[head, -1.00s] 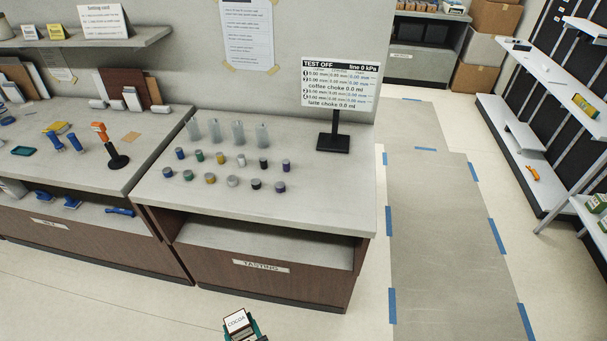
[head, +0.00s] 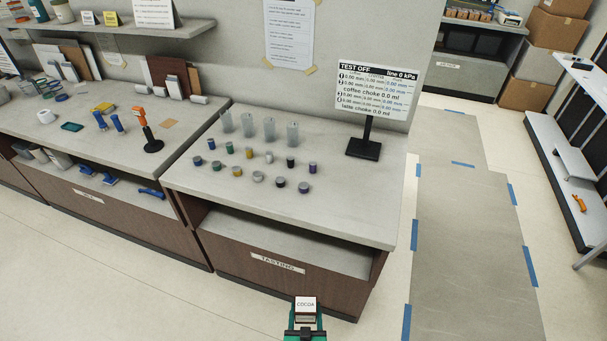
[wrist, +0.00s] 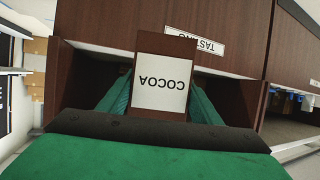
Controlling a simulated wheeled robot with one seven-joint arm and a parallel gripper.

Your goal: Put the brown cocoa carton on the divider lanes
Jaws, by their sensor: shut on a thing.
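The brown cocoa carton (head: 305,306) has a white label reading COCOA. It is at the bottom of the head view, in front of the tasting counter. It also shows in the wrist view (wrist: 183,43), where the label is upside down. My gripper (head: 305,325) has green fingers and is shut on the carton, with one finger on each side. In the wrist view my gripper (wrist: 160,100) hides the carton's lower part. I cannot make out the divider lanes for certain in these frames.
The tasting counter (head: 350,215) bears several small jars, clear cylinders and a display stand (head: 363,147). A counter with tools (head: 60,135) is at the left. A grey floor strip with blue tape (head: 465,240) runs at the right, clear of objects. White shelving (head: 565,160) stands far right.

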